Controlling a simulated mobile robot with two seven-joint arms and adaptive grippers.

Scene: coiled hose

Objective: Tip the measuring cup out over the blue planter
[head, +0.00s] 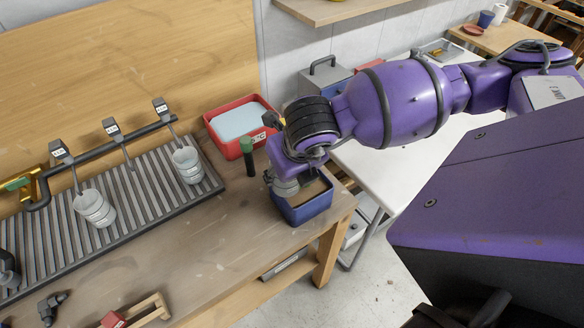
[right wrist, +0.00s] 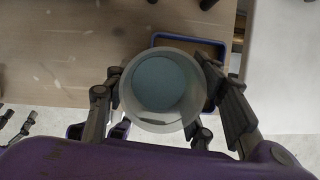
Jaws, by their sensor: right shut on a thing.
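The blue planter (head: 303,210) stands at the right end of the wooden bench. Part of its blue rim shows behind the cup in the right wrist view (right wrist: 190,38). My right gripper (right wrist: 168,104) is shut on the measuring cup (right wrist: 130,98), with a finger on each side. I look into the cup's round mouth and see a teal-blue disc inside; I cannot tell its level. In the head view the cup (head: 286,188) is a small grey shape over the planter's left side, partly hidden by my gripper. Its exact tilt is unclear. My left gripper is out of view.
Two similar cups (head: 95,208) (head: 187,164) stand on the ribbed drain rack (head: 140,195) under labelled taps. A red tub (head: 240,120) with pale blue contents and a green-topped dark post (head: 248,155) are close to my gripper.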

